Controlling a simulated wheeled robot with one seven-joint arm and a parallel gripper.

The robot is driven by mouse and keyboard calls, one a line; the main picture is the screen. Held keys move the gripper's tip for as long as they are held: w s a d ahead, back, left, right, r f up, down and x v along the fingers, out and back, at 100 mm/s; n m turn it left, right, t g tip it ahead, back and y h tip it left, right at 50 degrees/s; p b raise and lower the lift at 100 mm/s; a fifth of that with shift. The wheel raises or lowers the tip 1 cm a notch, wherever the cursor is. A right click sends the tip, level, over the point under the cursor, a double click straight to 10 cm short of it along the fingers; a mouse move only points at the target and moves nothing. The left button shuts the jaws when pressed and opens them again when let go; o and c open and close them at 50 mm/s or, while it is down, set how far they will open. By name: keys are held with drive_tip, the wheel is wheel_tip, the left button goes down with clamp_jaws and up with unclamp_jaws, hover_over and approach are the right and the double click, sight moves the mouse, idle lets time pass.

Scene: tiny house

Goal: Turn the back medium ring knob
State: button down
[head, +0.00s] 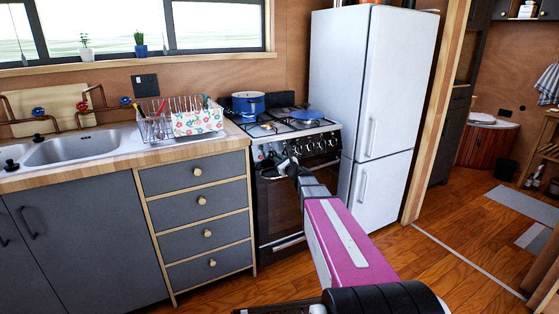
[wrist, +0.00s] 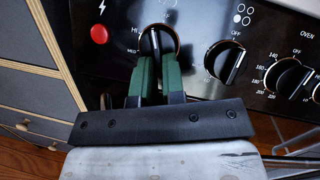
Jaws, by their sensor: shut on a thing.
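The gas stove (head: 278,206) stands between the counter and the fridge, with a row of black knobs along its dark front panel. My gripper (head: 286,166) is at the left end of this panel. In the wrist view my gripper's green fingers (wrist: 158,62) are shut on the leftmost knob (wrist: 155,36), a black one with a light pointer line. Part of this knob and of its dial marks is hidden by the fingers. Its burner symbol is not in view. The second knob (wrist: 225,63) is to the right, apart from the fingers, with "OFF" above it.
A red button (wrist: 99,34) is left of the held knob, and an oven temperature knob (wrist: 289,77) is farther right. A blue pot (head: 248,104) and a blue lid (head: 306,115) are on the stove top. Drawers (head: 203,219) flank the stove at left, the white fridge (head: 372,90) at right.

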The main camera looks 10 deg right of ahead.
drive_tip(key=m+h, duration=0.1)
drive_tip(key=m, duration=0.1)
drive_tip(key=w+a+m+t+h, duration=0.1)
drive_tip(key=m, duration=0.1)
drive_tip(key=shift+a+m, duration=0.15)
drive_tip(key=shift+m, duration=0.15)
drive_tip(key=shift+r+m+t, duration=0.1)
drive_tip(key=shift+m+t, duration=0.2)
drive_tip(key=shift+m, duration=0.2)
drive_tip(key=shift+w+r+h, duration=0.1)
drive_tip(key=shift+h, duration=0.2)
drive_tip(key=c, duration=1)
unclamp_jaws()
drive_tip(key=shift+o, duration=0.5)
drive_tip(key=shift+a, duration=0.1)
drive_tip(key=shift+s+f, duration=0.25)
